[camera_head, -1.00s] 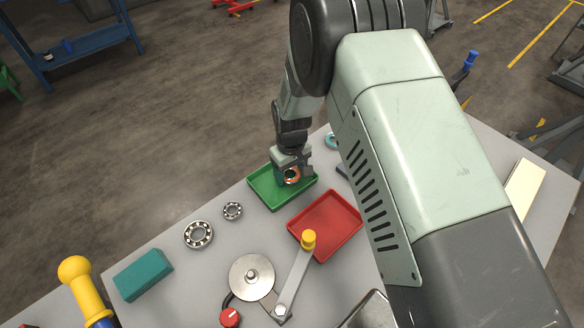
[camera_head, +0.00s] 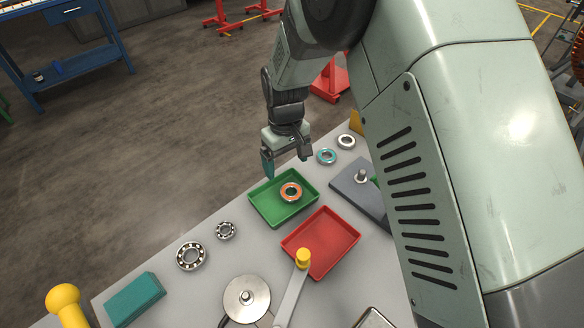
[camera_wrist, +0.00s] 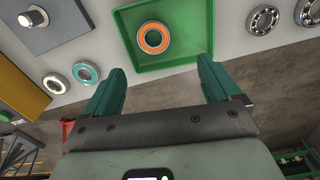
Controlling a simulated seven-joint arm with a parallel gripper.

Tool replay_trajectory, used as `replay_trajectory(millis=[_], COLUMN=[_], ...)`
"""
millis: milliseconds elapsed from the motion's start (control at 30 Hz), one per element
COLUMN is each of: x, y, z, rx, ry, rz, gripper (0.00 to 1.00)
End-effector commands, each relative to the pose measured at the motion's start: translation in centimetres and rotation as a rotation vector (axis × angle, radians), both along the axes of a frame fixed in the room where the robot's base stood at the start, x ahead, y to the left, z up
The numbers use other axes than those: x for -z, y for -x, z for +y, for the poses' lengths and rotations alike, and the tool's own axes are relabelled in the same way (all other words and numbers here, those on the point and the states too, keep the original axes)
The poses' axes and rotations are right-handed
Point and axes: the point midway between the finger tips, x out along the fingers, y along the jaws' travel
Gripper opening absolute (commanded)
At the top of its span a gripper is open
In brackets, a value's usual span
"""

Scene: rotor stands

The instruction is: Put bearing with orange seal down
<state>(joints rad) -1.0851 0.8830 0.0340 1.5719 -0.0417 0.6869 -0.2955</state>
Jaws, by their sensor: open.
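The bearing with the orange seal (camera_head: 291,192) lies flat in the green tray (camera_head: 265,212), toward its right side. The wrist view also shows this bearing (camera_wrist: 154,38) inside the tray (camera_wrist: 190,63). My gripper (camera_head: 287,168) is open and empty, raised above the back edge of the green tray and apart from the bearing. Its two teal fingers (camera_wrist: 160,78) stand wide apart in the wrist view, with nothing between them.
An empty red tray (camera_head: 322,243) stands in front of the green one. A teal-sealed bearing (camera_head: 326,156) and a white-sealed bearing (camera_head: 346,142) lie at the back. Two open bearings (camera_head: 191,256) and (camera_head: 226,230) lie left. A grey block with a post (camera_head: 361,186) stands right.

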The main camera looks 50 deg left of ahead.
Motion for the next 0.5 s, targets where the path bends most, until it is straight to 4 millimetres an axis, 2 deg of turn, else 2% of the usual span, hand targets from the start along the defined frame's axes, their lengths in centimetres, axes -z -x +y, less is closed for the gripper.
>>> replay_trajectory(millis=[333, 433, 500], x=[-0.8, -3.1, -6.1], y=[-0.2, -1.9, -4.0], z=[-0.2, -1.3, -3.2], rx=[0.007, 0.053, 0.116], ry=[-0.002, -0.018, -0.04], rz=[-0.001, -0.013, -0.028], gripper=[0.9, 0.9, 0.9])
